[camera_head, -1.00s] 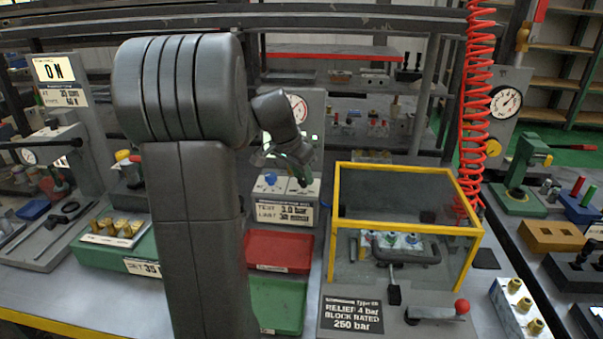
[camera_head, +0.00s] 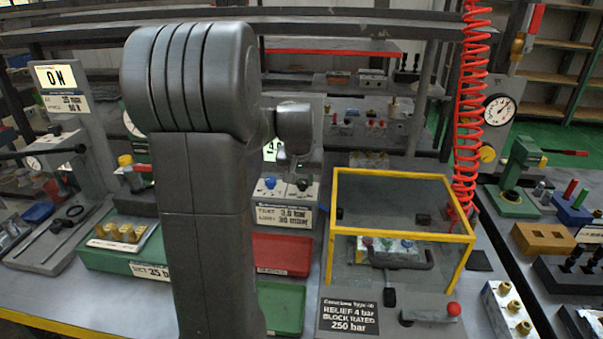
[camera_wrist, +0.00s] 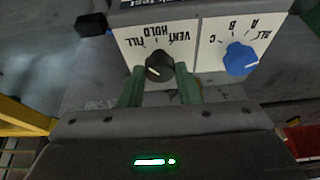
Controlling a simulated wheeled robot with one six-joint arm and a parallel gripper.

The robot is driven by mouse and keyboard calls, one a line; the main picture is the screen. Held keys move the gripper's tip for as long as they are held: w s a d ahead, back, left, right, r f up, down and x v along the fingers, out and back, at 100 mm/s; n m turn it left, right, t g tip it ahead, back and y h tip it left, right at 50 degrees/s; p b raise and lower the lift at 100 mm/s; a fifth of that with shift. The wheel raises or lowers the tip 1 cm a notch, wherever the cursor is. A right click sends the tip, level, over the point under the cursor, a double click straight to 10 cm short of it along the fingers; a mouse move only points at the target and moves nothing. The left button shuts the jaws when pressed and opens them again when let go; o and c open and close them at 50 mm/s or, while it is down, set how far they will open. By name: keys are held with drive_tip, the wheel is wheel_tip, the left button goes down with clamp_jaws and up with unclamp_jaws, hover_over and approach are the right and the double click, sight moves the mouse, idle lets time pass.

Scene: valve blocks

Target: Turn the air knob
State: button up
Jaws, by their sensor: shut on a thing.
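The black knob (camera_wrist: 158,67), which I take as the air knob, sits on a white panel with FILL, HOLD and VENT printed around it, upside down in the wrist view. My gripper (camera_wrist: 160,78) has its two green fingers on either side of this knob, shut on it. A light mark shows on the knob; I cannot tell surely which word it points to. A blue knob (camera_wrist: 241,60) marked A, B, C, ALL sits beside it, untouched. In the head view the black knob (camera_head: 303,185) and blue knob (camera_head: 270,183) top the grey test box; my fingers are not clear there.
A clear yellow-framed guard box (camera_head: 402,232) stands right of the test box. Red (camera_head: 283,254) and green (camera_head: 281,308) trays lie in front. A red coiled hose (camera_head: 468,110) hangs at the right. A green block with brass fittings (camera_head: 120,255) lies left of my arm.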

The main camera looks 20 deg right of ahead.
drive_tip(key=shift+n+t+p, duration=0.3)
drive_tip(key=shift+n+p, duration=0.05)
drive_tip(key=shift+n, duration=0.35)
drive_tip(key=shift+y, duration=0.3)
drive_tip(key=o, duration=1)
drive_tip(key=p+v, duration=0.1)
drive_tip(key=v, duration=1.3)
drive_tip(key=shift+w+f, duration=0.1)
